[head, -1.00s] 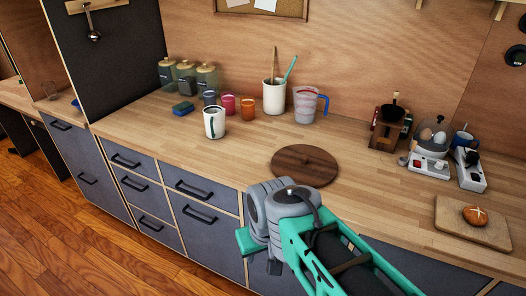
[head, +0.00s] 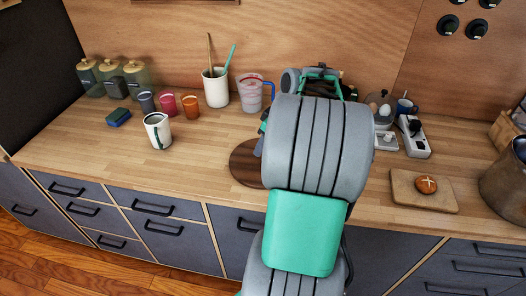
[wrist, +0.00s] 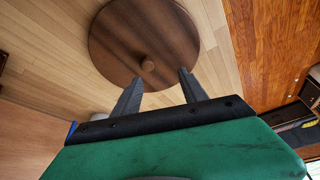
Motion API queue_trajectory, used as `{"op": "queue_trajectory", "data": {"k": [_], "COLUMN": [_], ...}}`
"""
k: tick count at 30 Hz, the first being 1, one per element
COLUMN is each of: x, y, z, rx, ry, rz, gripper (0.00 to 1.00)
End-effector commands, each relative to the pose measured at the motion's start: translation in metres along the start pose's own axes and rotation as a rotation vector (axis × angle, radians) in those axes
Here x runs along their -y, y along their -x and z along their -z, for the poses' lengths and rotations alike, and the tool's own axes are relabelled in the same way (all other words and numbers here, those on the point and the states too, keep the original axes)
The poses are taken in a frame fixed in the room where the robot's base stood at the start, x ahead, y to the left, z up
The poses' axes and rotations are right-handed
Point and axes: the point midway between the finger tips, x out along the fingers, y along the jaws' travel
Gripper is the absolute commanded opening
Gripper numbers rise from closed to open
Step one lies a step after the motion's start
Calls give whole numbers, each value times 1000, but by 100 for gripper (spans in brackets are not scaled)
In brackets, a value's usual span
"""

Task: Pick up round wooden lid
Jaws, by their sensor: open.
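The round wooden lid (wrist: 130,35) is dark brown with a small knob (wrist: 148,66) and lies flat on the wooden counter. In the head view only the left part of the lid (head: 245,165) shows; my arm hides the rest. In the wrist view my gripper (wrist: 158,82) is open, its two fingers apart and pointing at the lid, with the knob between and just ahead of the fingertips. Nothing is between the fingers. I cannot tell the exact height above the lid.
A white mug (head: 158,131), orange cup (head: 191,106), utensil holder (head: 216,90) and measuring jug (head: 250,93) stand left of and behind the lid. A power strip (head: 413,137) and a cutting board with bread (head: 410,195) lie to the right.

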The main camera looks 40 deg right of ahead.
Motion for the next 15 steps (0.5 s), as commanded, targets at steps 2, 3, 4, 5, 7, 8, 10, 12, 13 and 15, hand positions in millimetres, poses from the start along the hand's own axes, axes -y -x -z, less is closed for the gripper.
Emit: {"op": "queue_trajectory", "data": {"k": [2, 3, 4, 5, 7, 8, 10, 12, 13, 15], "x": [-18, -21, -22, -22, -21, -22, -23, -25, -26, -27], "y": [6, 4, 0, -4, -15, -18, -27, -38, -44, -57], "z": [-10, -12, -13, -13, -12, -12, -10, -8, -7, -7], "rx": [-12, -15, -16, -17, -16, -16, -16, -14, -15, -15], "ry": [9, 15, 17, 17, 19, 17, 16, 16, 15, 14], "rz": [-2, -2, -1, -1, 0, -2, -2, 0, 0, -2], "gripper": [50, 50, 50, 50, 50, 50, 50, 50, 50, 50]}}
